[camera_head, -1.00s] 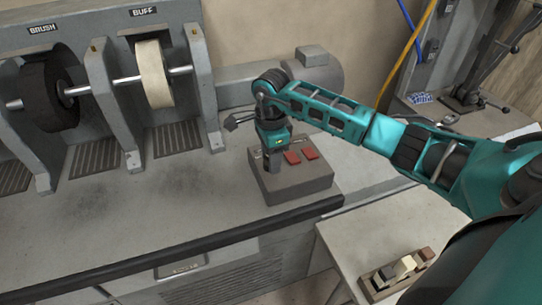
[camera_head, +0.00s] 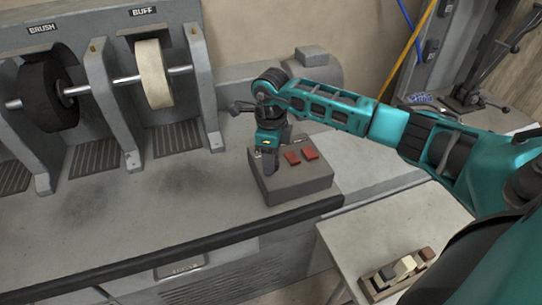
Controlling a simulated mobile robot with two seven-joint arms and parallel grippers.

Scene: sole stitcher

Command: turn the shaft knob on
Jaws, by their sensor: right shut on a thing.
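A grey control box (camera_head: 303,188) with two red switches (camera_head: 301,155) sits on the machine's bench at the front right. My right gripper (camera_head: 269,165) points down at the left side of the box top. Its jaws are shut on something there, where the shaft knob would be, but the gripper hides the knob. How far the knob is turned cannot be seen. The shaft (camera_head: 181,70) carries a dark brush wheel (camera_head: 47,95) and a pale buff wheel (camera_head: 154,74). My left gripper is not in view.
Grey housings with BRUSH and BUFF labels stand at the back left. A motor (camera_head: 318,70) is behind my right wrist. A side table (camera_head: 365,240) holds a small rack of blocks (camera_head: 397,274). The bench left of the box is clear.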

